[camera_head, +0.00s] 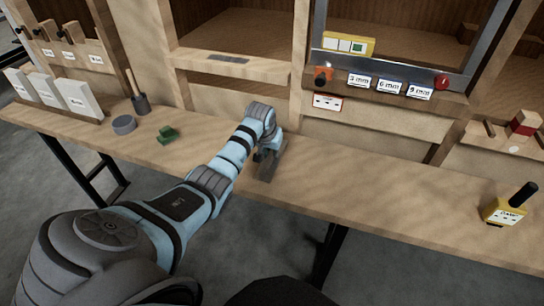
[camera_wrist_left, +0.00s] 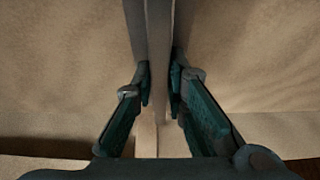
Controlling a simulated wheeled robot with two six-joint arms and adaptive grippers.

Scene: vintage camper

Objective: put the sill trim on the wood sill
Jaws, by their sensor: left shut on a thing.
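My left gripper (camera_head: 268,158) is over the middle of the workbench, largely hidden by its own wrist in the head view. It is shut on a narrow grey strip, which looks like the sill trim (camera_head: 267,172). In the left wrist view the strip (camera_wrist_left: 159,35) stands between the two fingers (camera_wrist_left: 160,90) and runs up out of the picture. I cannot tell whether it touches the bench. The wood sill (camera_head: 272,71) is the pale ledge of the middle opening, behind the gripper. A dark flat patch (camera_head: 228,59) lies on it. My right gripper is not in view.
On the workbench (camera_head: 350,200), a green block (camera_head: 167,134), a grey disc (camera_head: 124,124) and a dark-handled tool (camera_head: 139,102) are on the left. A yellow block with a black handle (camera_head: 506,210) stands at the right.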

